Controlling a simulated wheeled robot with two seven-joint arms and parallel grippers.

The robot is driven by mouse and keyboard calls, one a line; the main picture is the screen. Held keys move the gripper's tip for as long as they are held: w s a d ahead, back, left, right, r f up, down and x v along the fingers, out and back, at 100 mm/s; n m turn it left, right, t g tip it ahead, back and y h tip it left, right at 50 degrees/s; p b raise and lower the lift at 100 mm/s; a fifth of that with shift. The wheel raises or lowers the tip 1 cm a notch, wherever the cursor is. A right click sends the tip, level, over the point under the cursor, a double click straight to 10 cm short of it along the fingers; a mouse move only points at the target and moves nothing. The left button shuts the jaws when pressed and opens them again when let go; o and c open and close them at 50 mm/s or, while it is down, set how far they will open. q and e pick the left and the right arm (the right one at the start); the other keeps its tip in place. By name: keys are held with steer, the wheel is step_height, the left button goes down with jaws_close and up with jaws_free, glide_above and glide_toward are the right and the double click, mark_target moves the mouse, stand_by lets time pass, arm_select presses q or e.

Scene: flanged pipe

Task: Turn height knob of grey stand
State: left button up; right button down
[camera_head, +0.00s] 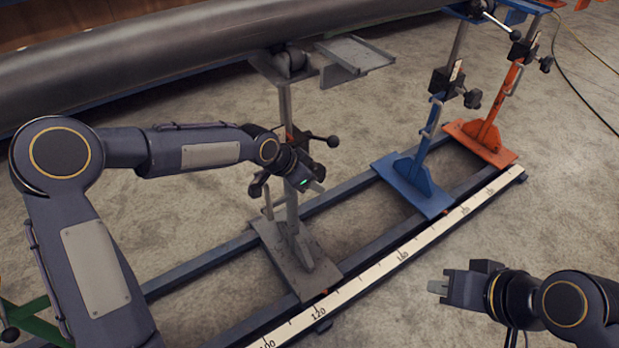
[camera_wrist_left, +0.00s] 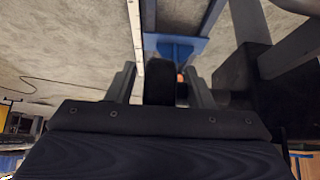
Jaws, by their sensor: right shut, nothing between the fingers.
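The grey stand (camera_head: 295,262) stands on the rails under the pipe, its post upright. My left gripper (camera_head: 316,184) is in front of its post at collar height and hides part of the collar. In the left wrist view my left gripper's fingers (camera_wrist_left: 161,88) are apart. A black knob-like part (camera_wrist_left: 160,78) lies between them, with a narrow gap seen on each side; I cannot tell whether it touches. A black knob (camera_head: 258,186) shows left of the post, and a black ball-ended lever (camera_head: 332,141) to the right. My right gripper (camera_head: 438,287) is shut and empty, low on the right.
A large grey pipe (camera_head: 180,50) crosses above the stand. A blue stand (camera_head: 415,185) and an orange stand (camera_head: 482,142) stand farther right on the rails. A white scale strip (camera_head: 385,265) runs along the front rail. The floor in front of it is clear.

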arm_select(q)
steer(key=p+v, duration=0.2)
steer(key=v, duration=0.6)
steer(key=shift+p, duration=0.3)
arm_select(e)
step_height(320, 180, up, 3)
steer(key=shift+f, duration=0.2)
arm_select(q)
steer(key=shift+f, duration=0.1)
arm_select(e)
steer(key=c, duration=2.2)
jaws_free()
